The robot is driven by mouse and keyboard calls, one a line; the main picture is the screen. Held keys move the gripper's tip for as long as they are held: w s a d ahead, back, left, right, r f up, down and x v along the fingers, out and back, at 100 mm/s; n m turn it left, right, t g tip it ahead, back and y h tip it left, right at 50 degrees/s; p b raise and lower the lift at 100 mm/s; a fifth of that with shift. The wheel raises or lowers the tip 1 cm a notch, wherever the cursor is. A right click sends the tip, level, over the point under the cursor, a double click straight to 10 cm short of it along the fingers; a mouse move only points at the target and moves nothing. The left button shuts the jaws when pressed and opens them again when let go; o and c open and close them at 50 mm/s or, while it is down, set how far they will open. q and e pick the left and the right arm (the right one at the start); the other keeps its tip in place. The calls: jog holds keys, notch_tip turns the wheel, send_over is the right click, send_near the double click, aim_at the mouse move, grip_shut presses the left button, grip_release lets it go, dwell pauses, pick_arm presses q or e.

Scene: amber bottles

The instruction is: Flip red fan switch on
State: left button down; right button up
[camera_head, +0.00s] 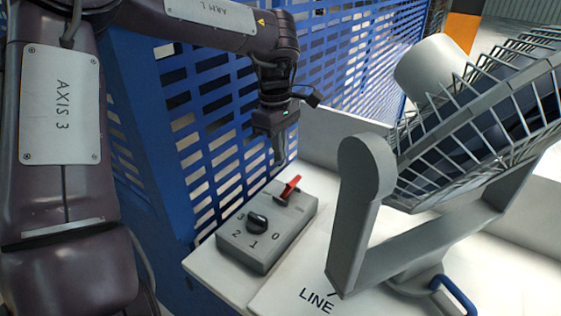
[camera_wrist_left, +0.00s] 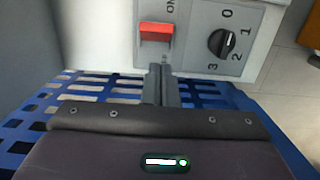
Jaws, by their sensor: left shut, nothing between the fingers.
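The red switch (camera_head: 290,187) is a lever on top of a grey control box (camera_head: 262,243), near its far end. It shows in the left wrist view (camera_wrist_left: 156,32) as a red block in a pale slot, with the letters "ON" beside it. My left gripper (camera_head: 279,160) points down above and just behind the switch, apart from it in the head view. Its fingers (camera_wrist_left: 160,80) are shut together and empty, and in the left wrist view their tips lie just below the red block. Whether they touch it I cannot tell. My right gripper is not in view.
A black knob (camera_head: 257,222) marked 0 to 3 sits on the same box. A large grey fan (camera_head: 470,120) on a bracket stands to the right. A blue slatted barrier (camera_head: 200,130) runs behind and left. The white table's (camera_head: 225,283) left edge is close to the box.

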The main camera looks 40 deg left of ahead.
pick_arm(q)
notch_tip(320, 180, up, 4)
jog(key=shift+a+f, duration=0.1)
jog(key=shift+a, duration=0.05)
jog(key=shift+s+f, duration=0.1)
dwell(0.5)
